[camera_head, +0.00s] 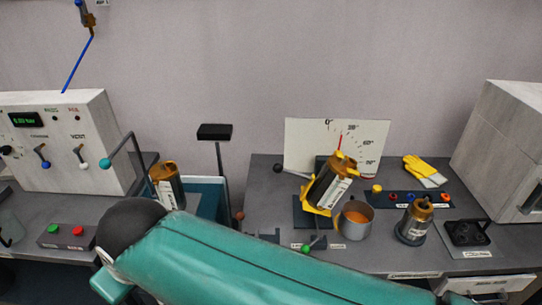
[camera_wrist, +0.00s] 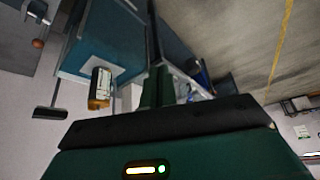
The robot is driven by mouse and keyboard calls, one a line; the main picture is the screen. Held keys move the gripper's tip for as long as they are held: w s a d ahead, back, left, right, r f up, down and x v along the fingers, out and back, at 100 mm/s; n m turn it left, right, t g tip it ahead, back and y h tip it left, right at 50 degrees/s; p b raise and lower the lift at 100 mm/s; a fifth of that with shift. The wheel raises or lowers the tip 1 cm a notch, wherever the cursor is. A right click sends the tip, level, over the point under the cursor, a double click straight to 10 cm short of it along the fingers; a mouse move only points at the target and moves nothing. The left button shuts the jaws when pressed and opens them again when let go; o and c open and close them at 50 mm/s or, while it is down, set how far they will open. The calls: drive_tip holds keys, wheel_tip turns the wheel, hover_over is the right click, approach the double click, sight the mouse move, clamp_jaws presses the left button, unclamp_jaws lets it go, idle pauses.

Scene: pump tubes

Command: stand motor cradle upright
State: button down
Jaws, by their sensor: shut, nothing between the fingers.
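The motor cradle (camera_head: 316,208) is yellow and stands on a dark base on the right bench in the head view. It holds an amber and grey canister (camera_head: 335,181) with a white label. Cradle and canister lean to the right, not upright. A white angle board (camera_head: 300,140) with degree marks and a red pointer (camera_head: 340,143) stands behind them. My gripper shows in the wrist view (camera_wrist: 158,88), its dark green fingers closed together with nothing seen between them. It is away from the cradle, which I cannot make out in the wrist view. My teal arm covers the front middle of the head view.
A metal mug (camera_head: 354,221) stands close right of the cradle, and another amber canister (camera_head: 415,222) beyond it. A green-knobbed handle (camera_head: 311,245) is in front. Yellow gloves (camera_head: 424,170) lie behind. Another canister (camera_head: 166,186) stands left; it also shows in the wrist view (camera_wrist: 101,88).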

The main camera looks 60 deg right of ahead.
drive_tip(key=w+d+r+m+g, duration=0.1)
drive_tip(key=w+d+r+m, duration=0.1)
drive_tip(key=d+m, duration=0.4)
drive_tip(key=w+d+r+m+g, duration=0.1)
drive_tip(key=w+d+r+m, duration=0.15)
drive_tip(key=d, duration=0.55)
drive_tip(key=w+d+r+m+g, duration=0.1)
drive_tip(key=w+d+m, duration=0.1)
drive_tip(key=d+m, duration=0.45)
drive_tip(key=m+g+h, duration=0.2)
drive_tip(key=m+g, duration=0.2)
drive_tip(key=m, duration=1.1)
hover_over(280, 165)
drive_tip(key=f, duration=0.6)
drive_tip(key=shift+s+a+f, duration=0.15)
drive_tip(key=shift+s+a, duration=0.15)
drive_tip(key=shift+s, duration=0.1)
drive_tip(key=f, duration=0.2)
drive_tip(key=w+f, duration=0.1)
drive_tip(key=f, duration=0.1)
drive_tip(key=shift+d+f, duration=0.15)
drive_tip(key=shift+w, duration=0.1)
